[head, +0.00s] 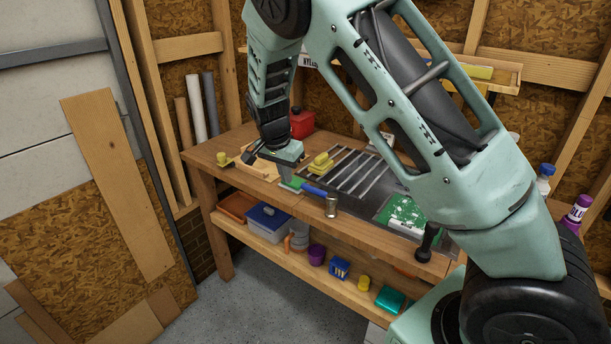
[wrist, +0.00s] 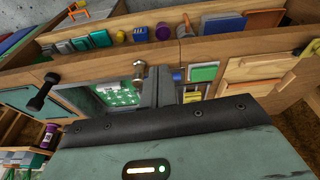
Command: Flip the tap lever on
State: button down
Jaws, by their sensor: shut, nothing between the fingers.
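A blue bar-like handle (head: 314,190) is on the workbench right beside my gripper (head: 289,186); it may be the tap lever, but I cannot tell for sure. Its blue end also shows in the wrist view (wrist: 178,76), just right of the fingers (wrist: 156,84). My gripper is shut and empty, pointing down close to the bench top near its front edge. I cannot tell whether it touches the handle. A small metal cylinder (head: 331,205) stands right of the handle. No tap body or spout is clear.
The workbench (head: 273,197) holds a slotted dark tray (head: 358,172), a green circuit board (head: 402,212), a yellow block (head: 320,163), a red can (head: 301,124) and a black-handled tool (head: 428,240). Bins and cups fill the lower shelf. Open floor lies in front.

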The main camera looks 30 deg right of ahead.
aim_at(318, 192)
jog(key=shift+w+d+r+m+h, duration=0.15)
jog(key=shift+w+d+m, duration=0.1)
jog(key=shift+w+d, duration=0.25)
jog(key=shift+w+d+r+m+h, duration=0.15)
jog(key=shift+w+d+m, duration=0.1)
jog(key=shift+d, duration=0.45)
jog(key=shift+f, duration=0.1)
jog(key=shift+w+d+f+p, duration=0.4)
jog(key=shift+d+f+p, duration=0.6)
jog(key=shift+f, duration=0.7)
jog(key=shift+w+d+f+p, duration=0.35)
jog(key=shift+d+f+p, duration=0.65)
jog(key=shift+f, duration=0.75)
jog(key=shift+w+d+f+p, duration=0.4)
jog(key=shift+d+f+p, duration=0.4)
jog(key=shift+d+f, duration=0.65)
